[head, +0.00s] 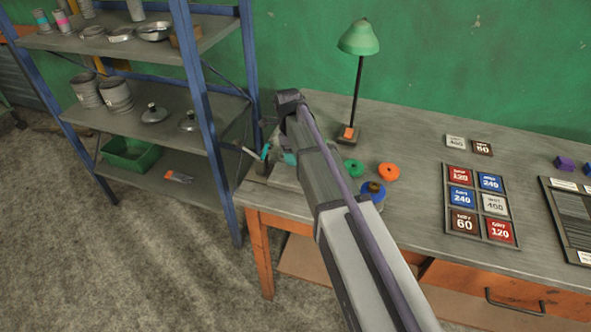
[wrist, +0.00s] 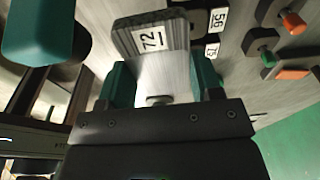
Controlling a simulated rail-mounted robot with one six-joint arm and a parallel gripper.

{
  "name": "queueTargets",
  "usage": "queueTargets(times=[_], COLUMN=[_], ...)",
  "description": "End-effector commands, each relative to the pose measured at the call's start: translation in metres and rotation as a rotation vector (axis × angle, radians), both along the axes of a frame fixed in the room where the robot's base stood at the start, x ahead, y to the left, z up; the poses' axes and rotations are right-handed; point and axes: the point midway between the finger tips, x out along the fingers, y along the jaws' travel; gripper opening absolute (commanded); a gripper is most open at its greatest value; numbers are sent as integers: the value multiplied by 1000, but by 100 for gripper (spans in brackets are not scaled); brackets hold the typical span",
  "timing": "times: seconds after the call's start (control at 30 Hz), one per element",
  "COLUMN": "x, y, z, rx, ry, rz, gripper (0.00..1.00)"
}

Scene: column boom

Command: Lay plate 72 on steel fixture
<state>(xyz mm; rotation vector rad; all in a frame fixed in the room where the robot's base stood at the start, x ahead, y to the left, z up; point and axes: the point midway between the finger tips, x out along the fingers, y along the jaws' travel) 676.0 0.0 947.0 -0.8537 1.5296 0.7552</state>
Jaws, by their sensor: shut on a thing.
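My gripper (wrist: 163,78) shows in the wrist view with its two teal fingers on either side of a pale grey metal piece. Plate 72 (wrist: 150,40) has a white label reading 72 on its dark, ribbed end, and the gripper is shut on it. In the head view my gripper (head: 273,156) is at the left end of the workbench, mostly hidden by my own arm. The plate cannot be made out there. The steel fixture cannot be identified for sure in either view. I cannot tell whether the plate touches anything beneath it.
Labels 56 (wrist: 218,19) and 75 lie beyond the plate. A blue-framed shelf (head: 205,110) stands close left of the workbench (head: 415,130). A green lamp (head: 358,38), an orange disc (head: 388,171), a blue spool (head: 373,190) and a grit-card tray (head: 478,237) occupy the bench.

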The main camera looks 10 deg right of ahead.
Motion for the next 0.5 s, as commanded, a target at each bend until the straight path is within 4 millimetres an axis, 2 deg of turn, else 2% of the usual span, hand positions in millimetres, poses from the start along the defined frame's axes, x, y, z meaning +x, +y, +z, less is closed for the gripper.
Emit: queueTargets(times=[0.1, 0.2, 0.5], x=[0, 0, 0], y=[0, 0, 0], z=[-28, -45, -42], rx=[0, 0, 0], ry=[0, 0, 0], rz=[0, 0, 0], gripper=[13, 13, 13])
